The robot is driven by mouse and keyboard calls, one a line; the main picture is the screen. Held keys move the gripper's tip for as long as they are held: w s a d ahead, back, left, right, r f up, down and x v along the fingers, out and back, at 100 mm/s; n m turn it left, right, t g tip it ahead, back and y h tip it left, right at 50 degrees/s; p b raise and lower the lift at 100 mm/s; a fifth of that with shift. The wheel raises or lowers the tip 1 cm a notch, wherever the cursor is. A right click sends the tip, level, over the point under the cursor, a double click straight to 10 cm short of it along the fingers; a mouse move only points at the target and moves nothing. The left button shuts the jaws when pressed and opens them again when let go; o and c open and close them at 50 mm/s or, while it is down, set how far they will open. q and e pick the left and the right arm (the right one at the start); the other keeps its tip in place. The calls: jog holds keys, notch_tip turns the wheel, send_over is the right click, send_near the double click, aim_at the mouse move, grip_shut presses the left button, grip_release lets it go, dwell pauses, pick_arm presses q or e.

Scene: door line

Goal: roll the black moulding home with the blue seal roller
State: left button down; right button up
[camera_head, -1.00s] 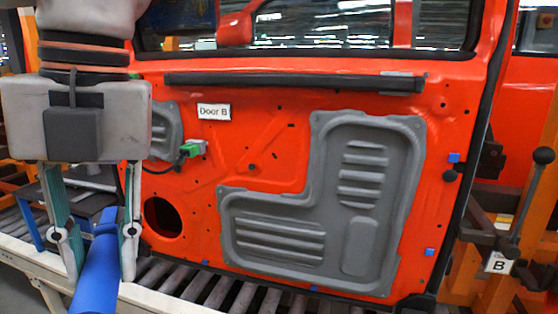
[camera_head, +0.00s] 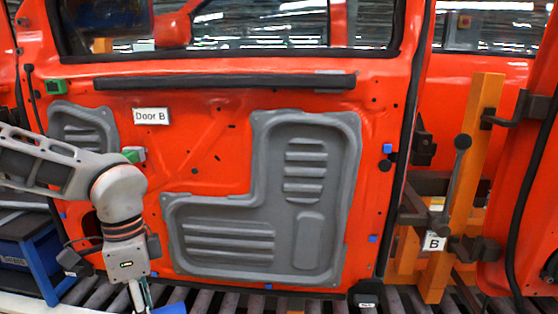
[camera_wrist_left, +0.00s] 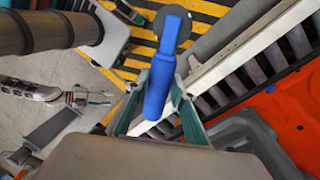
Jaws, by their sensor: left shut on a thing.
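The black moulding (camera_head: 220,83) is a long dark strip lying along the red door (camera_head: 225,150) below the window opening. A short grey piece shows at its right end. My left gripper (camera_wrist_left: 156,98) is shut on the blue seal roller (camera_wrist_left: 160,80) in the left wrist view. In the head view the gripper (camera_head: 143,297) is at the bottom edge, well below the moulding, and only a bit of blue roller (camera_head: 170,308) shows. The roller does not touch the moulding. My right gripper (camera_wrist_left: 98,98) appears small at the left of the wrist view; its opening is unclear.
A sign "Door B" (camera_head: 151,117) and a grey panel (camera_head: 255,205) are on the door. A roller conveyor (camera_head: 230,300) runs below. An orange post (camera_head: 470,180) with dark clamps stands at right; a blue stand (camera_head: 45,255) is at left.

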pick_arm(q)
jog(key=w+a+r+n, duration=0.1)
jog(key=a+r+n, duration=0.15)
jog(key=a, duration=0.75)
jog(key=w+a+r+n, duration=0.1)
jog(key=a+n, duration=0.2)
jog(key=a, duration=0.8)
jog(key=s+a+f+n, duration=0.3)
jog(key=s+a+f, duration=0.2)
jog(key=s+a, duration=0.3)
jog(key=shift+a+f+t+h, duration=0.15)
jog(key=shift+f+t+h, duration=0.25)
jog(key=shift+d+f, duration=0.15)
jog(key=shift+d, duration=0.05)
